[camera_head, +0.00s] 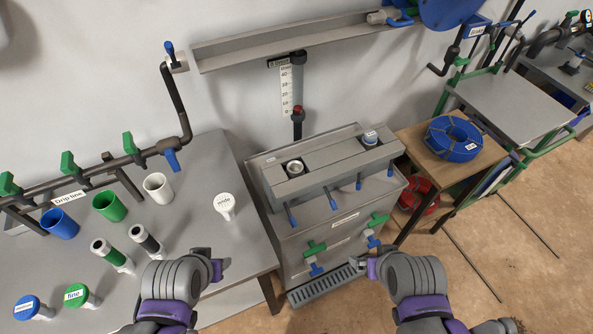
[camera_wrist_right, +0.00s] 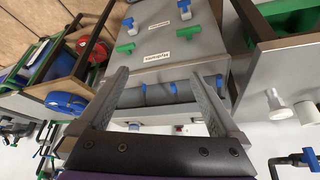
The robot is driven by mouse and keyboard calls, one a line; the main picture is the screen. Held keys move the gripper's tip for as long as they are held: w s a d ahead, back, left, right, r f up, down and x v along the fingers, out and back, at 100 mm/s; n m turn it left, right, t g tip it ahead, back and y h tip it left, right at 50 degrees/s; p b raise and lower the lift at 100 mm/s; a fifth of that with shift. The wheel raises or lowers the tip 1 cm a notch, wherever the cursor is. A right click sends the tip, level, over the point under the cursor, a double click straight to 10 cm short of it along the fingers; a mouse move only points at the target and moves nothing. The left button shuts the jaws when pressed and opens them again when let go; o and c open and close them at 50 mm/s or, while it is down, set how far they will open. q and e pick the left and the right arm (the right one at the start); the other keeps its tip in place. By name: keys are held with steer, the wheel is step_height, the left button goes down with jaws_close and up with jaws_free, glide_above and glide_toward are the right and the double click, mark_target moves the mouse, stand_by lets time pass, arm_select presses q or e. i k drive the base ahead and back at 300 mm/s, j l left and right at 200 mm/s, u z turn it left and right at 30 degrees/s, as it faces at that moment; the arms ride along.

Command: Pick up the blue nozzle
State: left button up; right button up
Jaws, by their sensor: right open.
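The blue nozzle (camera_head: 27,307), a labelled blue disc with a pale stem, lies on the grey table at the near left corner. The green nozzle labelled "fine" (camera_head: 76,296) is beside it. The white nozzle labelled "wide" (camera_head: 224,204) lies farther right on the same table. My left gripper (camera_head: 219,264) hangs over the table's right edge, well right of the blue nozzle, and looks open and empty. My right gripper (camera_head: 366,264) is open and empty in front of the grey cabinet; its fingers also show in the right wrist view (camera_wrist_right: 158,76).
Blue (camera_head: 60,224), green (camera_head: 109,206) and white (camera_head: 157,187) cups stand behind the nozzles. The drip line pipe (camera_head: 90,175) runs along the back. The cabinet (camera_head: 335,225) has protruding valve handles; a blue hose coil (camera_head: 453,138) sits on a side table.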

mark_target(28, 306)
steer(key=u, duration=2.6)
steer(key=i+j+z, duration=0.1)
steer(key=z, duration=0.5)
steer(key=i+j+z, duration=0.2)
steer(key=j, duration=0.15)
steer(key=j+z, duration=0.2)
steer(key=i+j+z, duration=0.2)
steer(key=j, duration=0.9)
steer(key=i+j, duration=0.1)
steer(key=j, duration=0.5)
steer(key=i+z, duration=0.05)
